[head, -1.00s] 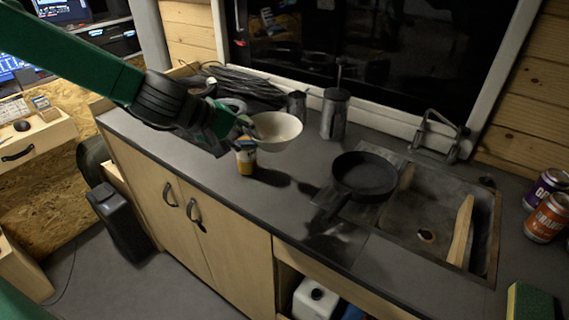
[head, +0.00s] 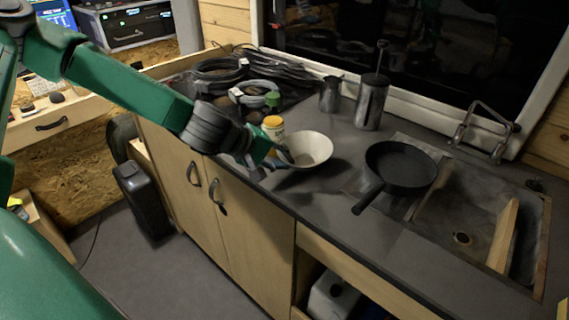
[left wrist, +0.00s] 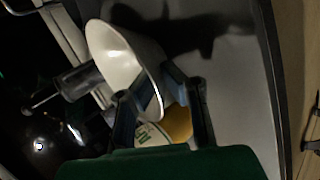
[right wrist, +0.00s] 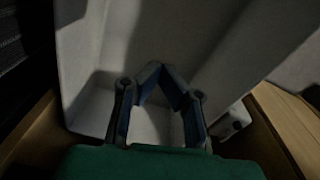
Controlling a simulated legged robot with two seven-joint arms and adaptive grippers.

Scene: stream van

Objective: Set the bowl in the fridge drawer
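The white bowl (head: 312,146) is tilted at the counter's front, beside the jar. It fills the upper middle of the left wrist view (left wrist: 118,55). My left gripper (head: 284,157) is shut on its rim, with a finger on each side of the wall (left wrist: 160,84). A dark shadow falls on the counter in the left wrist view. My right gripper (right wrist: 160,70) is outside the head view. Its fingertips meet, with nothing clearly held between them. Pale box-like walls (right wrist: 220,40) surround it; I cannot tell if they are the fridge drawer.
A yellow-labelled jar (head: 273,126) stands behind the left gripper. A black pan (head: 400,165), a metal pot (head: 371,103) and a sink (head: 470,215) are to the right. Coiled cables (head: 216,72) lie at the back left. A white canister (head: 330,297) sits in the open shelf below.

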